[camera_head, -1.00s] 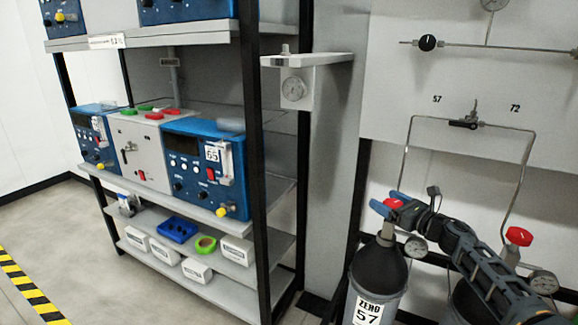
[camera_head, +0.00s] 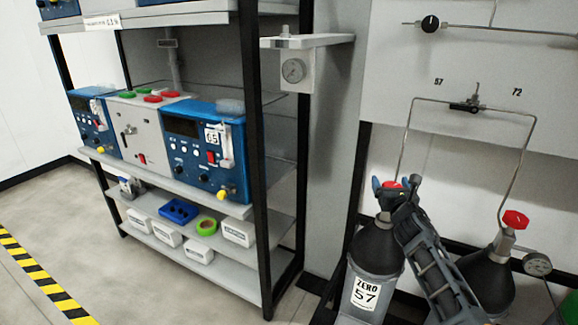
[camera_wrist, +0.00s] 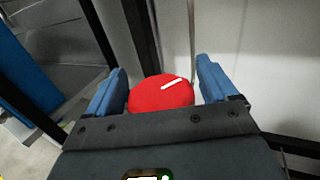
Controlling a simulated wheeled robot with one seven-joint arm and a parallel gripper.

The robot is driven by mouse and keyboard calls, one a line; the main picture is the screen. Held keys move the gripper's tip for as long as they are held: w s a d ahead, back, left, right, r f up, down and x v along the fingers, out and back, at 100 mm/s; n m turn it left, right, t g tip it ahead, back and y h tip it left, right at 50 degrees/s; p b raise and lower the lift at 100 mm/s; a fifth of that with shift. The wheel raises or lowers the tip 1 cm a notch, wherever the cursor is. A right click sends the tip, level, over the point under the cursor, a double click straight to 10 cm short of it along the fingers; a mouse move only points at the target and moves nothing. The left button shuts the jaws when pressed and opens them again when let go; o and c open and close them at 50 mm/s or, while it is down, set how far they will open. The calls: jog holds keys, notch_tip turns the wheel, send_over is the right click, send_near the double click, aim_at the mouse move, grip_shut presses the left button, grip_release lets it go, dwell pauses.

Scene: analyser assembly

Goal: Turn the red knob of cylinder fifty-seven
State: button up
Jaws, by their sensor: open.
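Cylinder 57 (camera_head: 377,252) is a dark grey gas bottle with a "ZERO 57" label, upright at the lower right of the head view. Its red knob (camera_head: 392,185) sits on top, partly hidden by my gripper (camera_head: 388,184). In the wrist view the red knob (camera_wrist: 160,94) with a white mark lies between the two blue fingers of my gripper (camera_wrist: 161,88). A gap shows at the right finger; the left finger is very close to the knob, and I cannot tell whether it touches.
A second cylinder (camera_head: 487,278) with a red knob (camera_head: 515,219) and a gauge (camera_head: 537,264) stands to the right. Thin pipes run up to the wall panel (camera_head: 470,60) marked 57 and 72. A shelf rack (camera_head: 262,150) with blue analysers stands left. Floor at far left is clear.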

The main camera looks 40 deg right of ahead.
jog(key=shift+f+m+g+h+b, duration=0.3)
jog(key=shift+g+b, duration=0.1)
jog(key=shift+b, duration=0.15)
